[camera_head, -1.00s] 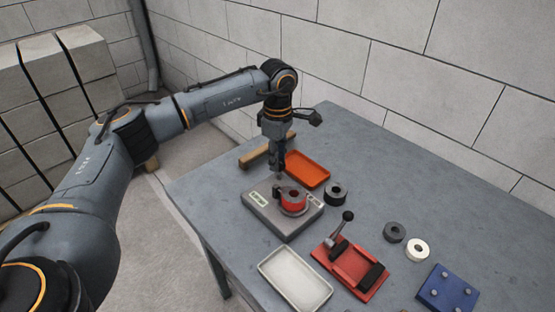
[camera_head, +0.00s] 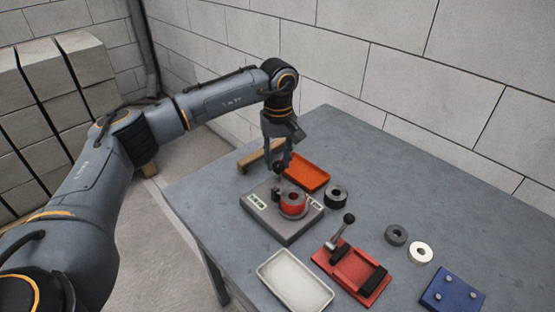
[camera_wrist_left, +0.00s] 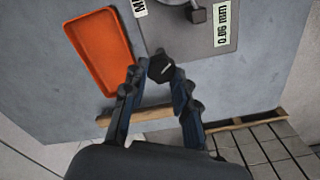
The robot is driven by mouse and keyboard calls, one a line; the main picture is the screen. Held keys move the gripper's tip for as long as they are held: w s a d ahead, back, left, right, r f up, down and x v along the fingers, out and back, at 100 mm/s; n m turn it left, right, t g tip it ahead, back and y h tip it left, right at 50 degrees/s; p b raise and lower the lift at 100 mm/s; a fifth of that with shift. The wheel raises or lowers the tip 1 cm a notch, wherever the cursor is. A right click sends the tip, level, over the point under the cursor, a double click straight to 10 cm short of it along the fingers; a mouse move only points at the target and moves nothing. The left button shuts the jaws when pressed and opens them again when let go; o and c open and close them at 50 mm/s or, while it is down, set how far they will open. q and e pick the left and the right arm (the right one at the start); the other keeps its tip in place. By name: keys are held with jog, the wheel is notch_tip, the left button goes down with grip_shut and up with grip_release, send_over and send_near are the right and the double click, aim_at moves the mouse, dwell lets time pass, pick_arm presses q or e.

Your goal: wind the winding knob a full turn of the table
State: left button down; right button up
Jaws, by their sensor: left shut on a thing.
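A grey box-shaped gauge (camera_head: 282,228) stands near the left end of the table, with a red ring-shaped part (camera_head: 293,205) on its top. The dark winding knob (camera_head: 279,168) is at its back left side. My right gripper is not in view.
An orange tray (camera_head: 307,170) lies just behind the gauge, near a wooden bar (camera_head: 260,157). A black ring (camera_head: 336,195) is to the right. A red lever fixture (camera_head: 352,270), white tray (camera_head: 268,272), loose rings (camera_head: 396,235) and blue block (camera_head: 450,290) are towards the front.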

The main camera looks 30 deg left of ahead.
aim_at(279, 163)
pick_arm(q)
jog(key=m, duration=0.6)
jog(key=shift+d+m, duration=0.15)
jog(key=shift+m, duration=0.25)
dwell(0.4)
jog(key=c, duration=1)
grip_release()
jog(key=shift+c, duration=0.2)
jog(key=shift+w+r, duration=0.1)
jog(key=shift+r, duration=0.1)
notch_tip(279, 163, up, 12)
jog(key=shift+f, duration=0.15)
